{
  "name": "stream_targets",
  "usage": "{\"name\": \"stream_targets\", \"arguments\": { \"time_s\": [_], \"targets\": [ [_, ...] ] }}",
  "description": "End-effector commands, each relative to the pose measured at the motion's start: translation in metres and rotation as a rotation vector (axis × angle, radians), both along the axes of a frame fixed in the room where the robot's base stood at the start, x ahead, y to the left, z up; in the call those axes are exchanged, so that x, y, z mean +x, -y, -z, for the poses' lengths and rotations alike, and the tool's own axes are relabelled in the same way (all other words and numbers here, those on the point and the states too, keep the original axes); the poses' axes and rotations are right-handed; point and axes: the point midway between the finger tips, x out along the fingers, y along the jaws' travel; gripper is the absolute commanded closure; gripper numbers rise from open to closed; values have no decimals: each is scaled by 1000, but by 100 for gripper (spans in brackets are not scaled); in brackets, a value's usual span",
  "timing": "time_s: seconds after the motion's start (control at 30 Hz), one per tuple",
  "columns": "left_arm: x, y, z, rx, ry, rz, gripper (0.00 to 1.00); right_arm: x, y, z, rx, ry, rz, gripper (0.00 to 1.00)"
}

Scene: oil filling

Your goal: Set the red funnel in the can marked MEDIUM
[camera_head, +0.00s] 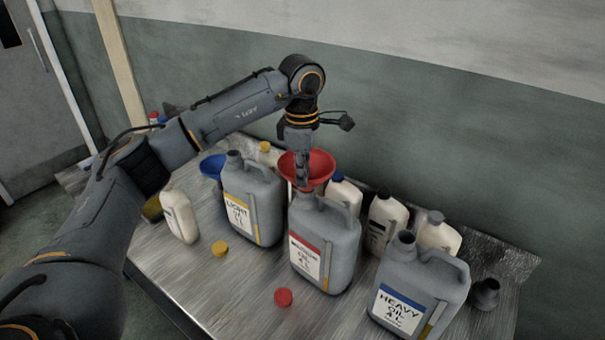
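The red funnel (321,168) is upright at the neck of the grey can marked MEDIUM (338,243), which has a red-banded label. My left gripper (303,176) points down over the near side of the funnel and appears shut on its wall. The fingers hide part of the funnel and its spout, so I cannot tell whether the spout is inside the can's mouth. My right gripper is not in view.
On the metal table (235,293) stand the LIGHT can (262,192) to the left and the HEAVY can (422,283) to the right. A blue funnel (212,165), white bottles (180,216), a yellow cap (219,248), a red cap (283,297) and a dark piece (486,294) are around.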

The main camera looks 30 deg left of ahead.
Motion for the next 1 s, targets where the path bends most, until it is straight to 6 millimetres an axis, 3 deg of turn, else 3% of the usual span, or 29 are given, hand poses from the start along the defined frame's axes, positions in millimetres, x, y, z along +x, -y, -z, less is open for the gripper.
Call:
{"name": "stream_targets", "arguments": {
  "time_s": [0.03,0.2,0.57,0.73,1.0],
  "targets": [
    [0,0,0,0,0,0,100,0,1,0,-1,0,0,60],
    [0,0,0,0,0,0,68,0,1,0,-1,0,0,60],
    [0,0,-5,0,0,0,68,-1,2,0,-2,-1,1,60],
    [0,0,-30,0,4,-1,68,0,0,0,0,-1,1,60],
    [-3,1,-89,-1,3,0,68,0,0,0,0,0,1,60]
  ]
}}
